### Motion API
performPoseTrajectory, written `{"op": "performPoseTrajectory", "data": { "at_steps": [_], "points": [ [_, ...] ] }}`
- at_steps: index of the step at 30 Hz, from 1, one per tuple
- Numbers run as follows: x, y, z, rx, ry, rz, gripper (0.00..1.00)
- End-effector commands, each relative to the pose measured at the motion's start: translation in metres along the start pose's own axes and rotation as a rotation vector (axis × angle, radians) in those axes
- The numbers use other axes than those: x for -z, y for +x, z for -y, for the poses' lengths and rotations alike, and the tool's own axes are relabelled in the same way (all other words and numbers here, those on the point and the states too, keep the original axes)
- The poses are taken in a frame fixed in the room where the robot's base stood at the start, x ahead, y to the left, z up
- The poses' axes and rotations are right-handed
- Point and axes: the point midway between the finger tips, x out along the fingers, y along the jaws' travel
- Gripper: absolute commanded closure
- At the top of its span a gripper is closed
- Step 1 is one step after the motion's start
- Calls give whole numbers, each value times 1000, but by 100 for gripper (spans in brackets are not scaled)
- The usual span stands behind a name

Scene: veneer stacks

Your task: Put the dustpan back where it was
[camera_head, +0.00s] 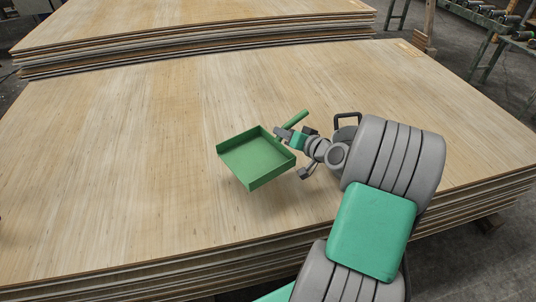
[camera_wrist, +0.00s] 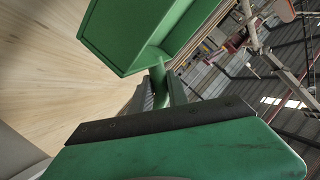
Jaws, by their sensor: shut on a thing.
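The green dustpan (camera_head: 257,158) is in the middle of the head view, over the near veneer stack (camera_head: 120,170). Its pan faces left and its handle (camera_head: 293,124) points up to the right. My gripper (camera_head: 287,134) is shut on the handle. The pan seems to be held a little above the top sheet, with a faint shadow near it. In the wrist view the dustpan's green pan (camera_wrist: 135,30) fills the top, and its handle (camera_wrist: 158,82) runs down between my fingers. The lower part of the handle is hidden by my gripper.
The top of the near stack is broad and bare around the dustpan. A second veneer stack (camera_head: 190,22) lies behind it, across a narrow gap. A roller conveyor (camera_head: 490,22) stands at the back right. Dark floor (camera_head: 480,255) shows beyond the stack's right edge.

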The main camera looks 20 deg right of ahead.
Motion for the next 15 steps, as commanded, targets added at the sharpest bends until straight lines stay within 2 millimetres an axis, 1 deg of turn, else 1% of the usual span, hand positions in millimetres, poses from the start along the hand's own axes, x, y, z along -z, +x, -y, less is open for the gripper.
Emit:
{"op": "performPoseTrajectory", "data": {
  "at_steps": [1,3,6,8,11,12,15],
  "points": [
    [-14,16,-6,4,2,5,100],
    [-23,33,-11,3,2,4,100],
    [-31,49,-15,1,1,2,100],
    [-32,54,-16,1,1,-1,100],
    [-39,64,-19,0,2,1,100],
    [-44,70,-22,0,2,1,100],
    [-59,75,-36,-2,2,-1,100]
  ]
}}
